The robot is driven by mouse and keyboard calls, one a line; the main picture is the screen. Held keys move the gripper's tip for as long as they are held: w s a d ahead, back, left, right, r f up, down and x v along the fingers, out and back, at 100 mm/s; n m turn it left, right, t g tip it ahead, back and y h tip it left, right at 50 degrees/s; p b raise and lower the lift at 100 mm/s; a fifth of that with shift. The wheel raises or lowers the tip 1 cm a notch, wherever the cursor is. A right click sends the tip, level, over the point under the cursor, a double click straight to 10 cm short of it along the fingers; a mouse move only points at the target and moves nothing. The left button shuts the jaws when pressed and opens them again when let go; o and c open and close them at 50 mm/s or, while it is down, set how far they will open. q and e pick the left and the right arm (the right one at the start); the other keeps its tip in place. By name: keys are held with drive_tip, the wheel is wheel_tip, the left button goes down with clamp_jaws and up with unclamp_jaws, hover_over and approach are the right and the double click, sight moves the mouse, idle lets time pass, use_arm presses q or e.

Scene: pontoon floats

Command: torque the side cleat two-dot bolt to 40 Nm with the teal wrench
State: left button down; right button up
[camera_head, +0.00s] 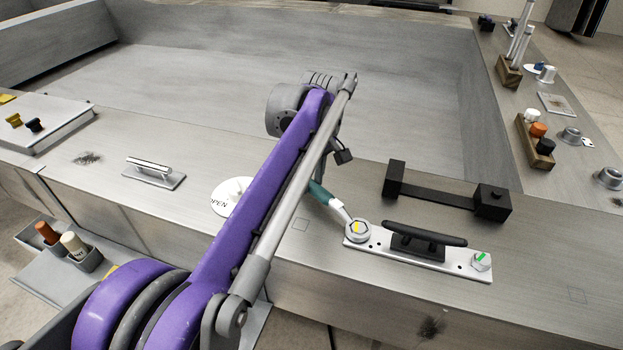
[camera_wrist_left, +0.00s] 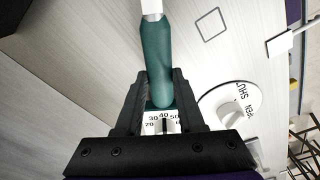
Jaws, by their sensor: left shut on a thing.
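The teal wrench (camera_head: 320,194) slants down to the right in the head view. Its silver head sits at the left bolt (camera_head: 357,229), which has a yellow mark, on the side cleat's white plate (camera_head: 425,262). The black cleat (camera_head: 425,240) stands between this bolt and the right bolt (camera_head: 481,261), marked green. The dots on the plate are too small to count surely. My left gripper (camera_wrist_left: 161,88) is shut on the teal handle (camera_wrist_left: 155,55); my arm mostly hides it in the head view. A scale at the handle's end reads near 40 at its black line. My right gripper is not in view.
A black bracket (camera_head: 440,196) stands just behind the cleat. A round OPEN/SHUT dial (camera_head: 222,203) and a grab handle (camera_head: 153,172) lie to the left. Wooden holders (camera_head: 531,142) with sockets line the right deck.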

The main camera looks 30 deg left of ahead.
use_arm(q)
drive_tip(key=shift+w, duration=0.1)
drive_tip(key=shift+w+d+m, duration=0.2)
drive_tip(key=shift+w+m, duration=0.3)
drive_tip(key=shift+w+d, duration=0.1)
drive_tip(key=shift+w, duration=0.15)
drive_tip(key=shift+w+d+m+p, duration=0.1)
drive_tip(key=shift+w+m+p, duration=0.1)
drive_tip(key=shift+m+p, duration=0.2)
drive_tip(key=shift+w, duration=0.15)
drive_tip(key=shift+w+d, duration=0.1)
drive_tip(key=shift+d, duration=0.05)
idle(0.4)
drive_tip(key=shift+w+d+m, duration=0.25)
drive_tip(key=shift+w+m, duration=0.25)
drive_tip(key=shift+m, duration=0.2)
drive_tip(key=shift+w+d, duration=0.1)
drive_tip(key=shift+w, duration=0.1)
